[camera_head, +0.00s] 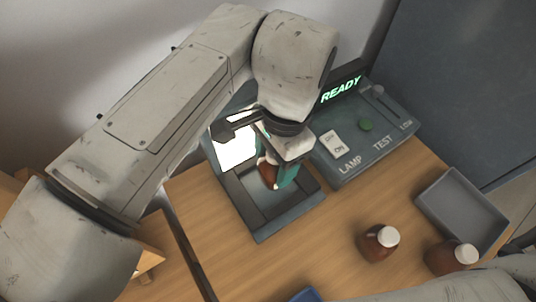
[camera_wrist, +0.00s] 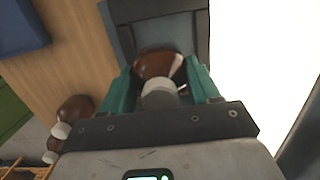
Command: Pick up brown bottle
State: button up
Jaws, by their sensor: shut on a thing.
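A brown bottle with a white cap (camera_wrist: 155,67) is between the teal fingers of my gripper (camera_wrist: 160,80) in the wrist view, and the gripper is shut on it. In the head view my gripper (camera_head: 277,173) is over the dark grey stand (camera_head: 270,222) in front of a bright white panel. Only part of the held bottle (camera_head: 265,171) shows there, behind a teal finger. I cannot tell whether its base touches the stand. Two more brown bottles with white caps stand at the lower right, one nearer (camera_head: 373,245) and one farther right (camera_head: 443,258).
An empty grey tray (camera_head: 432,207) lies at the right. A control panel (camera_head: 385,140) with a READY display (camera_head: 341,89), a switch and a green button is behind. The lit white panel (camera_head: 237,152) stands close beside my gripper.

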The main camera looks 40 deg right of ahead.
jog(key=s+d+r+p, duration=0.6)
jog(key=s+r+p, duration=0.2)
jog(key=s, duration=0.3)
jog(key=shift+d+r+p, duration=0.2)
jog(key=shift+r+p, duration=0.1)
jog(key=shift+p, duration=0.15)
jog(key=shift+s+f, duration=0.1)
